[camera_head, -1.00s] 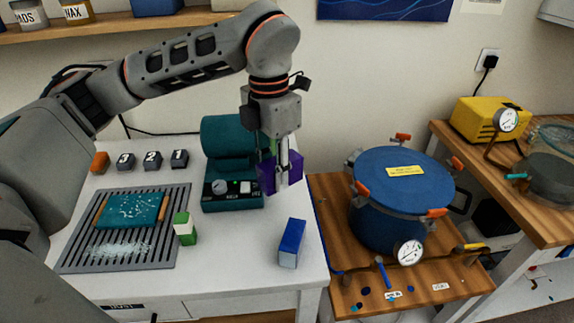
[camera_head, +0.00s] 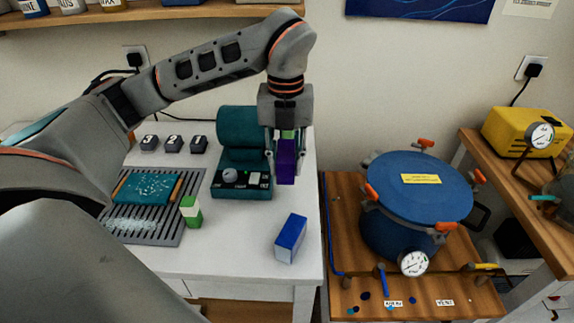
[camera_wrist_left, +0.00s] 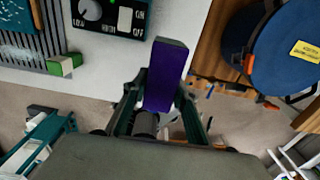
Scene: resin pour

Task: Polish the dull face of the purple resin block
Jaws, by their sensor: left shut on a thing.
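The purple resin block (camera_head: 287,165) is held in my left gripper (camera_head: 287,152), beside the right side of the green polishing machine. It hangs upright in the head view. In the left wrist view the purple block (camera_wrist_left: 165,80) sticks out from between the fingers of my left gripper (camera_wrist_left: 160,108), with a greyer end face at its far end. The polishing machine has a dark green drum (camera_head: 238,127) above a panel with a knob (camera_head: 230,176). I cannot tell whether block and drum touch. My right gripper is not in view.
A slatted grey tray (camera_head: 170,232) with a teal pad (camera_head: 148,187) lies at left. A blue pressure pot (camera_head: 415,190) stands on the wooden bench to the right.

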